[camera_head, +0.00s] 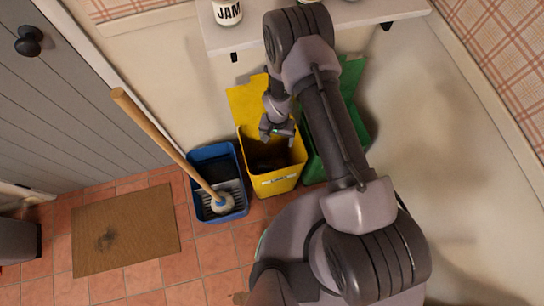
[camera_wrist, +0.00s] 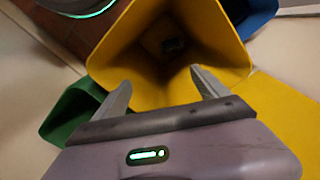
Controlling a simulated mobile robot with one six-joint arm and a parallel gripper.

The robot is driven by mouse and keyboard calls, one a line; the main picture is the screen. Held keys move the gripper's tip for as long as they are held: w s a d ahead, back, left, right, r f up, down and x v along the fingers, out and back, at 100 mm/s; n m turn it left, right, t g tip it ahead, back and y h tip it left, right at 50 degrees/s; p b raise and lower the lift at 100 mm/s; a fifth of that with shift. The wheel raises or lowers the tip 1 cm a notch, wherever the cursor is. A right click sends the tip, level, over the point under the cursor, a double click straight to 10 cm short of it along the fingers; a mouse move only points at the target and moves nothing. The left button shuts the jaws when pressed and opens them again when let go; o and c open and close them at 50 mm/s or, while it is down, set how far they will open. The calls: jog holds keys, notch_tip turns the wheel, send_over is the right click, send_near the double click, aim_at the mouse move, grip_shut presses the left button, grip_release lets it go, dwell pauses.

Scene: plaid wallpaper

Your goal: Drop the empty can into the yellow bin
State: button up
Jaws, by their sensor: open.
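The yellow bin (camera_head: 285,184) stands on the floor with its lid (camera_head: 246,100) raised against the wall. In the wrist view its mouth (camera_wrist: 225,60) opens right in front of my fingers. My gripper (camera_head: 277,135) is over the bin's opening, fingers spread. In the wrist view the gap between the fingers (camera_wrist: 160,78) is empty. No can shows clearly elsewhere.
A green bin (camera_head: 355,108) stands right of the yellow one, partly behind my arm. A blue mop bucket (camera_head: 203,158) with a wooden-handled mop (camera_head: 160,135) is on the left. A doormat (camera_head: 125,230) lies left.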

notch_tip(320, 180, up, 17)
jog(key=p, duration=0.5)
jog(key=shift+p, duration=0.4)
